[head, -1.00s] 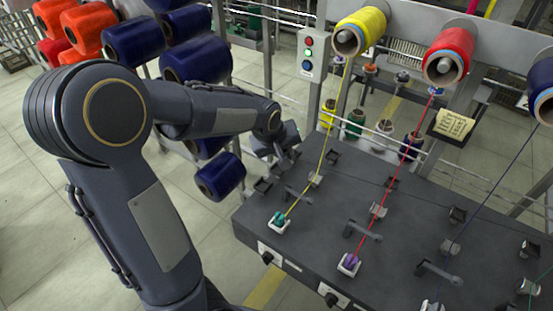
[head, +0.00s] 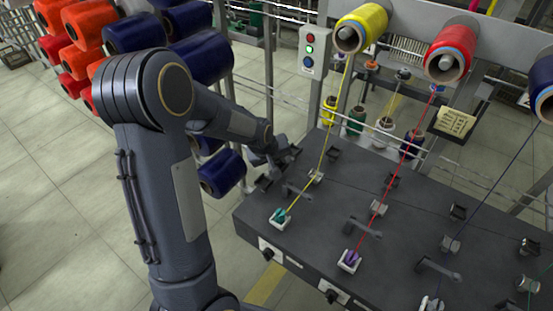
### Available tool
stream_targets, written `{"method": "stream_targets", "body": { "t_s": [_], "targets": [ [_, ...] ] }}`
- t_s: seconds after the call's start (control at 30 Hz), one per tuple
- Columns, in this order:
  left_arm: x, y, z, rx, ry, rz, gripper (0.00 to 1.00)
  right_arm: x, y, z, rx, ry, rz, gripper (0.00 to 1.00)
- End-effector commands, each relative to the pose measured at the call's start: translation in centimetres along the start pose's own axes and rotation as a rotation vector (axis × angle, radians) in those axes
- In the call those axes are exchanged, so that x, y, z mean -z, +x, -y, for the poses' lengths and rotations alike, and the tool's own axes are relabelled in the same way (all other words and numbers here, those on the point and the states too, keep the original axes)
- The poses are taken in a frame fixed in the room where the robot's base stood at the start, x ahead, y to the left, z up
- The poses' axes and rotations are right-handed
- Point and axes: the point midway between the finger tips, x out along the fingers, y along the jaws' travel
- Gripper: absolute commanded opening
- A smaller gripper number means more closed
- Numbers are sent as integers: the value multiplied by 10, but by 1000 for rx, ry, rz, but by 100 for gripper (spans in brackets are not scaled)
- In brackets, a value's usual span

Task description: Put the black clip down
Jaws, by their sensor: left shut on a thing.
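My left gripper (head: 284,158) reaches over the far left part of the dark table (head: 325,222), small and partly hidden behind my own wrist. It is shut on a small dark thing, which fits the black clip, but its outline blends with the dark fingers. It is low near the table top; I cannot tell whether it touches. My right gripper is not in view.
A yellow thread runs from the yellow spool (head: 362,28) down to a white holder (head: 280,219), just right of my gripper. A red thread runs from the red spool (head: 450,54). Hooked guides (head: 362,228) stand up from the table. Blue spools (head: 221,174) hang left of it.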

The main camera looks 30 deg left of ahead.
Motion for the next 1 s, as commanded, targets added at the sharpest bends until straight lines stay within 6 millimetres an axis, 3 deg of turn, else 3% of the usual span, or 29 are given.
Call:
{"method": "stream_targets", "body": {
  "t_s": [0.03, 0.07, 0.2, 0.47, 0.63, 1.0],
  "targets": [
    [-1, 3, 1, 0, 0, 0, 2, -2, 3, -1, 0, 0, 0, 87],
    [-1, 2, 1, 0, 0, 0, 23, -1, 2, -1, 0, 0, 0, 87],
    [-1, 2, 1, 0, 0, 0, 42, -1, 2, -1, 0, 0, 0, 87],
    [0, 1, 0, 0, 0, 0, 42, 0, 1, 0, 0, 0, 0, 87],
    [1, -10, -1, -2, 0, -3, 42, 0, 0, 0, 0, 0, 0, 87],
    [1, -88, -1, -5, 0, -4, 42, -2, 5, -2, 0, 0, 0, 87]
  ]
}}
